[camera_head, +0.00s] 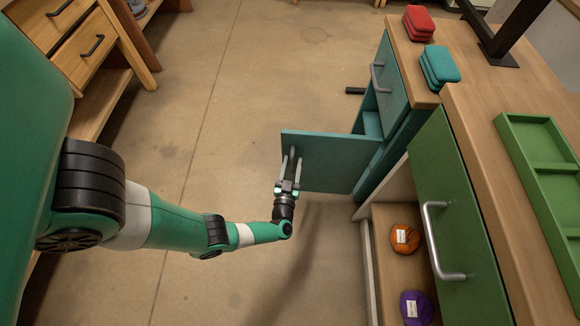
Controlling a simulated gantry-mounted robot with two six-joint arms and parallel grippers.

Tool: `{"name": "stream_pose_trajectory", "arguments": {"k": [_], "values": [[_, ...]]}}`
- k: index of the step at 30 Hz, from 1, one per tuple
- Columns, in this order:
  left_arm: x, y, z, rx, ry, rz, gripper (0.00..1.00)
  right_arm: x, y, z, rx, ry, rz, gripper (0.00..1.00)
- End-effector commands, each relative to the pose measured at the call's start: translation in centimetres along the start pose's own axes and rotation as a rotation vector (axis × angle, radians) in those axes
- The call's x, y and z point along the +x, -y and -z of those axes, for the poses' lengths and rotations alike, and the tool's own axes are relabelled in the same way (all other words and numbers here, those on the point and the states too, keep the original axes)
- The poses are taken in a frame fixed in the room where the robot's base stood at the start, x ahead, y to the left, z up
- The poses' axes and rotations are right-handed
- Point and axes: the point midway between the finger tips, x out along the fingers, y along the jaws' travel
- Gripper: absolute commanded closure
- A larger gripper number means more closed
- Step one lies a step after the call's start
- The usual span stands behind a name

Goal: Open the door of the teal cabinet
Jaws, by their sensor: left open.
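The teal cabinet (397,135) stands at the right under a wooden top. Its door (335,160) is swung well out from the cabinet front, reaching left over the floor. My left gripper (291,163) is at the door's outer left part, on its near face. Its two fingers are apart and point up the picture; I cannot tell whether they touch the door. Any handle on the door is hidden or not distinct. My right gripper is not in view.
A teal drawer with a grey handle (376,77) is above the door. A green front with a metal handle (432,240) is at right, near an orange bundle (405,239) and a purple bundle (417,307). The floor (230,110) left of the door is clear.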

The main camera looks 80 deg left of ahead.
Motion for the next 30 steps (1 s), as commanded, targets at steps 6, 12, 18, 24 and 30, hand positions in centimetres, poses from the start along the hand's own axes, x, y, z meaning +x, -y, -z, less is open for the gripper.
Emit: {"name": "stream_pose_trajectory", "arguments": {"k": [6,12,18,24,30], "values": [[-4.0,-0.2,0.2,0.003,0.002,-0.01,0.53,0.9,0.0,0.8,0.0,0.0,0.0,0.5],[-8.2,-0.1,0.1,0.003,0.001,-0.01,0.53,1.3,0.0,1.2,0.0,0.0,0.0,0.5],[-10.6,0.0,0.0,0.001,0.001,-0.004,0.53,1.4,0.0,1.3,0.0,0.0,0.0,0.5],[-11.1,0.1,0.0,0.002,0.001,0.0,0.53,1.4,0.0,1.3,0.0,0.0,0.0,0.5],[-11.1,0.1,0.0,0.002,0.001,0.0,0.53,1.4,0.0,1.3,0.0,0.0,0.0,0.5]]}}
